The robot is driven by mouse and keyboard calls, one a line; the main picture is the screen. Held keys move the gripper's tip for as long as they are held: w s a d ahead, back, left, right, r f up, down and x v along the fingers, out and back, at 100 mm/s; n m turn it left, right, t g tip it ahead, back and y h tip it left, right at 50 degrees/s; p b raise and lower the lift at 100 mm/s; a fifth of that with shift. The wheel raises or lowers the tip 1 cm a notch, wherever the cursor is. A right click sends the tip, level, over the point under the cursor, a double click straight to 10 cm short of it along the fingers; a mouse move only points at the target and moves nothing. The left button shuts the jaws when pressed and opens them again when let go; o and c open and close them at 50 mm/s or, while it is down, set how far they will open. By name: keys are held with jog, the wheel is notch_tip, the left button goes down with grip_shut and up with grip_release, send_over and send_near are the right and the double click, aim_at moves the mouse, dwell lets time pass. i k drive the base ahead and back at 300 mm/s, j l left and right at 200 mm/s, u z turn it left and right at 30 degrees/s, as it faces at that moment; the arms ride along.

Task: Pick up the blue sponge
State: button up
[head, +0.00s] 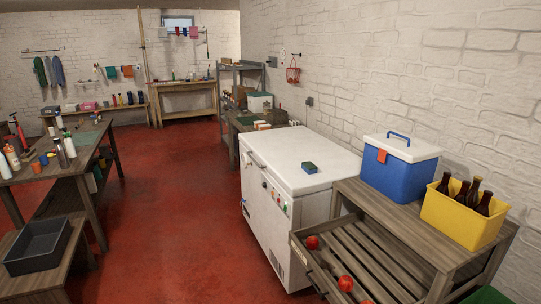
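A small sponge-like block (309,167) lies on the flat top of the white chest freezer (285,147). Its top looks dark green and its side blue. It is small in the head view, so finer detail cannot be told. Nothing touches it apart from the freezer top. My gripper is not in view.
A wooden rack (385,255) with red balls (345,284) stands right of the freezer, bearing a blue cooler (400,175) and a yellow crate (455,218) of bottles. A cluttered workbench (85,140) and a grey tray (37,247) are at left. Red floor (170,210) between is clear.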

aim_at(310, 168)
jog(key=i+j+u, duration=0.45)
jog(key=i, duration=0.5)
jog(key=i+j+u, duration=0.25)
jog(key=i, duration=0.25)
jog(key=i+j+u, duration=0.2)
jog(key=i, duration=0.3)
jog(key=i+z, duration=0.65)
jog(key=i, duration=0.3)
jog(key=i+j+z, duration=0.2)
jog(key=i+z, duration=0.15)
jog(key=i+j+z, duration=0.3)
jog(key=i, duration=0.2)
jog(key=i+z, duration=0.65)
jog(key=k+l, duration=0.05)
jog(key=k, duration=0.05)
